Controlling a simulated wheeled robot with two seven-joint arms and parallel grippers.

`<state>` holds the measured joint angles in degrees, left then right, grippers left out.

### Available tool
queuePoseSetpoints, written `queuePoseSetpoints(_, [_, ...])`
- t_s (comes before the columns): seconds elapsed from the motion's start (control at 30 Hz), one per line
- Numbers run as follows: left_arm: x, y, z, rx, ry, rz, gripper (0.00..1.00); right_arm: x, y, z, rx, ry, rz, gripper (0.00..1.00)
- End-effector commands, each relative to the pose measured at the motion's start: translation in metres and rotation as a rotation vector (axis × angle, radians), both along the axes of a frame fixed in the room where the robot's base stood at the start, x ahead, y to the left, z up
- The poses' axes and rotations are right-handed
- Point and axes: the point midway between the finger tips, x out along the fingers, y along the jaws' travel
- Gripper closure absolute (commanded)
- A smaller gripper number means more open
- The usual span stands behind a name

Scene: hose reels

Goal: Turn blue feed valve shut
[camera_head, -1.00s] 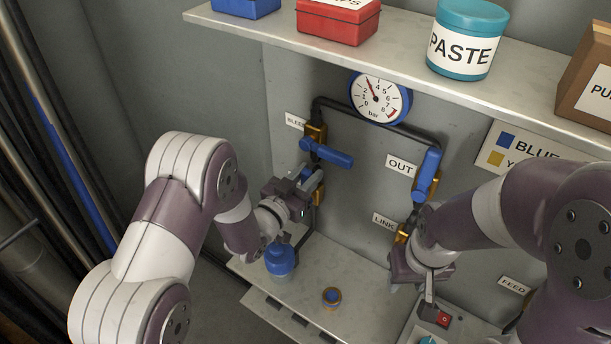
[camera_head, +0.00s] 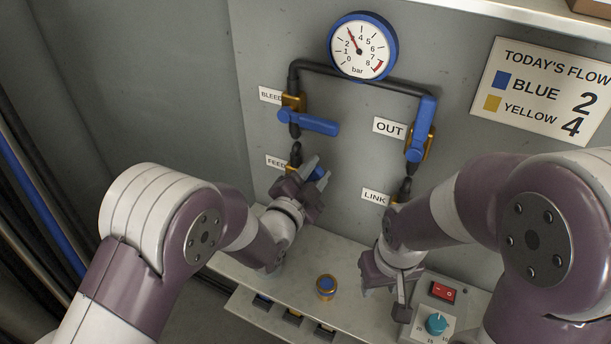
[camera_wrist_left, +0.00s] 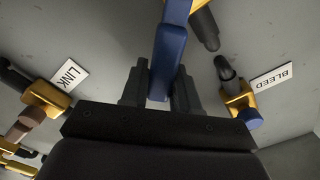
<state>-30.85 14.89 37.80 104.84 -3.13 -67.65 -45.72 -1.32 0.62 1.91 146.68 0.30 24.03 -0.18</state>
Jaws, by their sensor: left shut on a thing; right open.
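The blue feed valve handle (camera_head: 319,174) is by the FEED label (camera_head: 276,162), largely hidden by my left gripper (camera_head: 316,170) in the head view. In the left wrist view the blue handle (camera_wrist_left: 168,55) runs down between the two dark fingers of my left gripper (camera_wrist_left: 160,90), which is shut on it. How far the valve is turned cannot be told. My right gripper (camera_head: 385,292) is open, pointing down over the bench below the LINK label (camera_head: 375,197).
The blue bleed handle (camera_head: 315,124) lies above my left gripper. The blue OUT handle (camera_head: 421,128) stands along its pipe. A gauge (camera_head: 361,46) is above. The bench (camera_head: 340,262) carries a brass and blue knob (camera_head: 326,286), a red switch (camera_head: 443,292) and a teal dial (camera_head: 436,323).

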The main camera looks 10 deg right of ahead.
Motion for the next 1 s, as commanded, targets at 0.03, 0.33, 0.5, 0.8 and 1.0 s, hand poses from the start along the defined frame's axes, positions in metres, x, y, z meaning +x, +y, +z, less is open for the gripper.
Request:
queuePoseSetpoints(0.03, [-0.002, -0.003, -0.011, 0.036, -0.020, -0.003, 1.00, 0.000, 0.000, -0.013, 0.000, 0.000, 0.000, 0.57])
queuePoseSetpoints(0.33, [-0.010, -0.013, -0.032, 0.272, -0.176, -0.002, 1.00, 0.000, 0.000, -0.046, 0.000, 0.000, 0.000, 0.57])
queuePoseSetpoints(0.5, [-0.012, -0.017, -0.043, 0.394, -0.257, -0.003, 1.00, 0.000, 0.000, -0.061, 0.000, 0.000, 0.000, 0.57])
queuePoseSetpoints(0.8, [-0.014, -0.019, -0.057, 0.555, -0.363, -0.002, 1.00, 0.000, 0.000, -0.080, 0.000, 0.000, 0.000, 0.57])
queuePoseSetpoints(1.0, [-0.014, -0.019, -0.062, 0.613, -0.402, -0.002, 1.00, 0.000, 0.000, -0.086, 0.000, 0.000, 0.000, 0.57])
